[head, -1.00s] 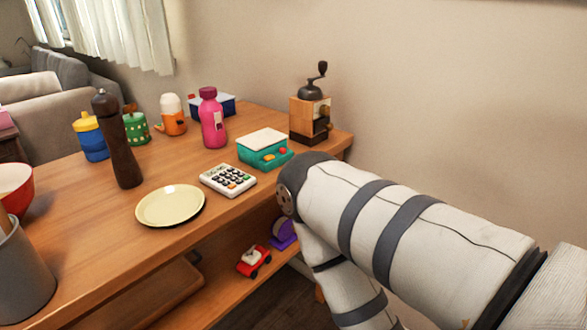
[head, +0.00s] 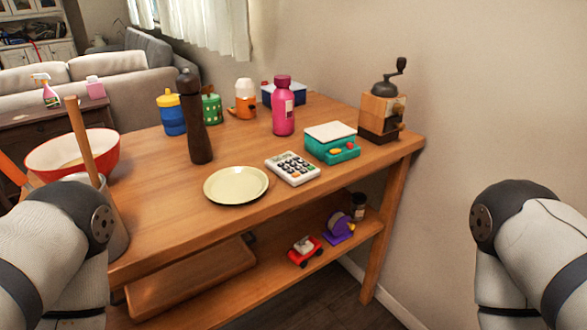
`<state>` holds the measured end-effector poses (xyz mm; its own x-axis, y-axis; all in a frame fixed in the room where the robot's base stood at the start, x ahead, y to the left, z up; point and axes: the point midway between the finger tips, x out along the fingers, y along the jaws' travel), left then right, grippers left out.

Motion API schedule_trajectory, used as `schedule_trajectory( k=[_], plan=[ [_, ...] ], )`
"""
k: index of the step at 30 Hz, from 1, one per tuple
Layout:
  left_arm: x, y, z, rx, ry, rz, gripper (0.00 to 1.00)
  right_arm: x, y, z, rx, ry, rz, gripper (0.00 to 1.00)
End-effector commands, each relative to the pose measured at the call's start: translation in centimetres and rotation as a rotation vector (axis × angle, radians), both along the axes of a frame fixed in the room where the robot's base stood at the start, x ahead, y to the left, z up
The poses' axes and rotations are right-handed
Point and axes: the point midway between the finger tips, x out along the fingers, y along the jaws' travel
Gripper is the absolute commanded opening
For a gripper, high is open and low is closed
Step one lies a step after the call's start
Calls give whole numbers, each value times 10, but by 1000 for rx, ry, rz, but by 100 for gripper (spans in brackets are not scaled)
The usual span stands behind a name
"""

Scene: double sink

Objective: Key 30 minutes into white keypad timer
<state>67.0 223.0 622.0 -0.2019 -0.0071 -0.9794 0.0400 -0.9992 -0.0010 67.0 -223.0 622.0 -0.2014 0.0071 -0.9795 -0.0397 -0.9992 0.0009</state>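The white keypad timer (head: 293,168) lies on the wooden table top, near its front edge, with its dark, coloured and light keys facing up. A cream plate (head: 236,185) lies just left of it, and a teal box with a pale top (head: 331,142) stands just right of and behind it. My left arm shows at the lower left and my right arm at the lower right, both well apart from the timer. Neither gripper is in the picture.
Behind the timer stand a pink bottle (head: 283,108), a dark pepper mill (head: 194,120) and a coffee grinder (head: 381,108). A red bowl (head: 72,153) is at the left. A toy car (head: 305,250) sits on the lower shelf. The table's front edge by the timer is clear.

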Motion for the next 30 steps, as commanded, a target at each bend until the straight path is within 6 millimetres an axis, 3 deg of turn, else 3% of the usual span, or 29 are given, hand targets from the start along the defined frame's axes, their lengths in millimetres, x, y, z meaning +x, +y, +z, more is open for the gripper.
schedule_trajectory(
  k=[9, 13, 14, 30],
  plan=[
    [0, 0, 0, 0, 0, 0, 30, 0, 0, 0, 0, 0, 0, 30],
    [0, 0, 0, 0, 0, 0, 30, 0, 0, 0, 0, 0, 0, 3],
    [0, 0, 0, 0, 0, 0, 30, 0, 0, 0, 0, 0, 0, 0],
    [0, 0, 0, 0, 0, 0, 30, 0, 0, 0, 0, 0, 0, 0]
  ],
)
